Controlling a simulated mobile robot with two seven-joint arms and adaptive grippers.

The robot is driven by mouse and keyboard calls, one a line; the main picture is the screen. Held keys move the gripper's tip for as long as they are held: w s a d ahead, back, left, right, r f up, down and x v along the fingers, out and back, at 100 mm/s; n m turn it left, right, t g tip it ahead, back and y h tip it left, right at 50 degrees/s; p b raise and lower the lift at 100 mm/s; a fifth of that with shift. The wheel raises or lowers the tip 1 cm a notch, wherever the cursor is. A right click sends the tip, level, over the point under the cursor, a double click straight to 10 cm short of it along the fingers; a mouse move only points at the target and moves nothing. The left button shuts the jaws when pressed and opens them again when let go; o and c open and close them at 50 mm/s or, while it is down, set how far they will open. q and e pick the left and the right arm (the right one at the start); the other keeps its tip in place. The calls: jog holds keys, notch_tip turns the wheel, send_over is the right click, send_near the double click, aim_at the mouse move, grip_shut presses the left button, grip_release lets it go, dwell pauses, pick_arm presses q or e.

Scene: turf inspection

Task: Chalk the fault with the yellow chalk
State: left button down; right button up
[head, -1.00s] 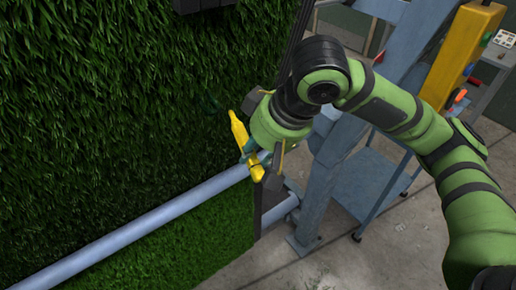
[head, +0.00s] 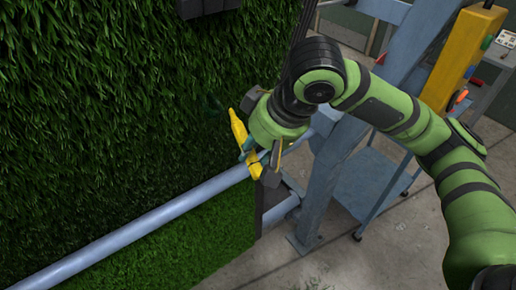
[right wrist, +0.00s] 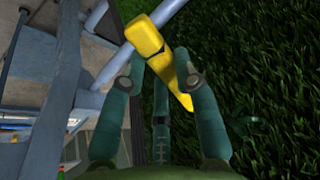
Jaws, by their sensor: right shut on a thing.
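The yellow chalk (head: 238,127) is a thick stick held in my right gripper (head: 251,156), close in front of the dark green turf (head: 110,110). In the right wrist view the chalk (right wrist: 148,38) lies slantwise across the teal fingers of the gripper (right wrist: 157,72), which are shut on it. Its narrower end points toward the turf side; I cannot tell whether it touches. A small dark teal mark (head: 212,105) shows on the turf left of the chalk, and a similar curl (right wrist: 246,119) shows in the right wrist view. I cannot tell whether it is the fault. My left gripper is out of view.
A pale blue-grey roller bar (head: 150,222) runs across the turf below the chalk. A blue-grey frame post (head: 322,195) stands right of the gripper, with a blue cart shelf (head: 370,185) behind. A dark box (head: 205,6) is at the top.

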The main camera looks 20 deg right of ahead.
aim_at(240, 146)
jog(key=shift+w+a+r+p, duration=0.2)
jog(key=shift+w+p, duration=0.15)
jog(key=shift+w, duration=0.2)
jog(key=shift+w+a+r+p, duration=0.1)
jog(key=shift+w+a+p, duration=0.1)
jog(key=shift+w+p, duration=0.25)
jog(key=shift+a, duration=0.1)
dwell(0.3)
jog(key=shift+s+a+p, duration=0.3)
jog(key=shift+a+p, duration=0.1)
jog(key=shift+a, duration=0.45)
jog(key=shift+a, duration=0.2)
jog(key=shift+s+a, duration=0.3)
jog(key=shift+a, duration=0.45)
jog(key=shift+a, duration=0.15)
jog(key=shift+s+a, duration=0.35)
jog(key=shift+a, duration=0.45)
jog(key=shift+a, duration=0.15)
